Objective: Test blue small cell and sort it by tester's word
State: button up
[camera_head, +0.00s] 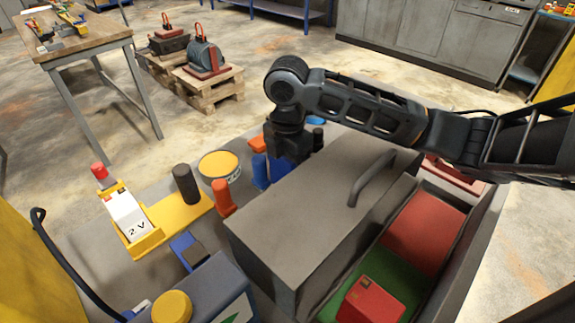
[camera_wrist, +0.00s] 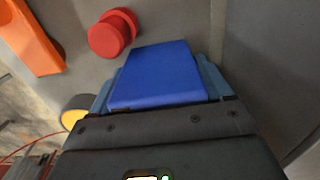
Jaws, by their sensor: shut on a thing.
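My gripper (camera_wrist: 160,95) is shut on a blue block-like cell (camera_wrist: 155,75), which sits between its two blue-grey fingers in the wrist view. In the head view my gripper (camera_head: 285,160) points down behind the grey lidded box, among small coloured pieces. Blue shapes show at its fingers, but I cannot tell cell from finger there. The yellow tester (camera_head: 175,212) stands at the left with a white display (camera_head: 128,215) reading about "2.V" and a dark post (camera_head: 186,184). A green compartment (camera_head: 385,272) and a red compartment (camera_head: 425,228) lie at the right; a red block (camera_head: 370,302) is in the green one.
The grey box with a handle (camera_head: 300,215) stands between my gripper and the compartments. A red cylinder (camera_wrist: 112,34) shows close to the cell. A blue box (camera_head: 215,290) is at the front.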

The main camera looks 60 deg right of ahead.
jog(key=shift+f, duration=0.15)
jog(key=o, duration=1.6)
